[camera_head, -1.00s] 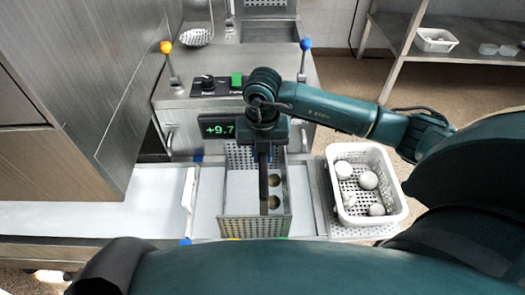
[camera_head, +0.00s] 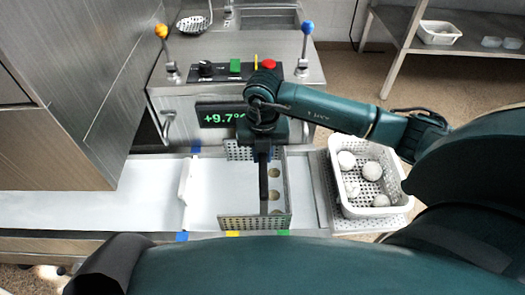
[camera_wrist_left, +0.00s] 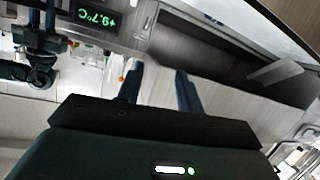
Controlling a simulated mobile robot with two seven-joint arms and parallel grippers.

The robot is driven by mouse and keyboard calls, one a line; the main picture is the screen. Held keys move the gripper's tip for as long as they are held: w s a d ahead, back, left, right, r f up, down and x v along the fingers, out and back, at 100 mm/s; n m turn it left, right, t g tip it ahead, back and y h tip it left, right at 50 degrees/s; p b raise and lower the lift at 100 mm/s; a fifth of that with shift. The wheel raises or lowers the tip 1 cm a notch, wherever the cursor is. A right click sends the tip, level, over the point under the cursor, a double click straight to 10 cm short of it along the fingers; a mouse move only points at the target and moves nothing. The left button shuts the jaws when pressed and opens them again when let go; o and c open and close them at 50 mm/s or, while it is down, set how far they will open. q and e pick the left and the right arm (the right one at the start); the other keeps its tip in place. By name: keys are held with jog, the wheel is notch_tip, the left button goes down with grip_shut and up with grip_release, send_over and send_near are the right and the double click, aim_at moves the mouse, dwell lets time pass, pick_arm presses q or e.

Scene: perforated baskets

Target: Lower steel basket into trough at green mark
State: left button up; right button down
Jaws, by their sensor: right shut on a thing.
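The steel basket (camera_head: 241,223), a perforated open box, is in the white trough area (camera_head: 90,205) near its right end, in the head view. I cannot tell whether its bottom touches the trough floor. The jaws themselves are mostly hidden by the wrist. The green mark (camera_head: 284,232) is on the trough's front edge, just below the basket's right front corner. My left gripper (camera_wrist_left: 158,85) is open and empty in the left wrist view, its two fingers apart.
A yellow mark (camera_head: 232,234) and a blue mark (camera_head: 182,237) lie left of the green one. A white divider (camera_head: 185,180) stands left of the basket. A white perforated basket (camera_head: 334,170) with several balls stands right. A display (camera_head: 218,117) and levers are behind.

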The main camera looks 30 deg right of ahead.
jog(key=shift+f+b, duration=0.6)
jog(key=shift+f, duration=0.65)
jog(key=shift+f+b, duration=0.4)
jog(key=shift+b, duration=0.15)
pick_arm(q)
jog(key=shift+m+h, duration=0.4)
jog(key=shift+m, duration=0.5)
jog(key=shift+w+d+f+b, duration=0.2)
jog(key=shift+f+b, duration=0.25)
jog(key=shift+f, duration=0.3)
jog(key=shift+w+d+f+b, duration=0.1)
jog(key=shift+d+f+b, duration=0.25)
jog(key=shift+f, duration=0.4)
jog(key=shift+w+d+f+b, duration=0.15)
jog(key=shift+f+b, duration=0.35)
jog(key=shift+f, duration=0.25)
pick_arm(e)
jog(key=shift+f, duration=1.85)
pick_arm(q)
jog(key=shift+f+b, duration=0.45)
jog(key=shift+f, duration=0.05)
pick_arm(e)
jog(key=shift+f, duration=0.65)
